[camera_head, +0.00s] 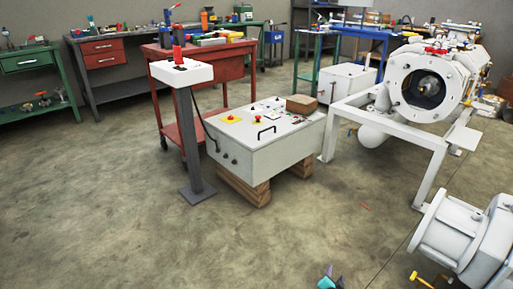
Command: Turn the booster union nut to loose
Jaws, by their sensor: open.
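The booster union nut cannot be picked out at this size. A large white machine (404,84) stands on a white frame at the right, with a round bolted flange facing me and a dark central opening. Small red parts (436,50) sit on its top. Another white flanged housing (452,236) lies at the lower right, cut off by the picture edge. Whether either bears the nut cannot be told.
A white control cabinet (262,152) rests on wooden blocks mid-floor, beside a pedestal (190,140) with a red-topped box. Workbenches and a red cart (158,85) line the back. A teal and dark object (326,281) shows at the bottom edge. The left foreground floor is clear.

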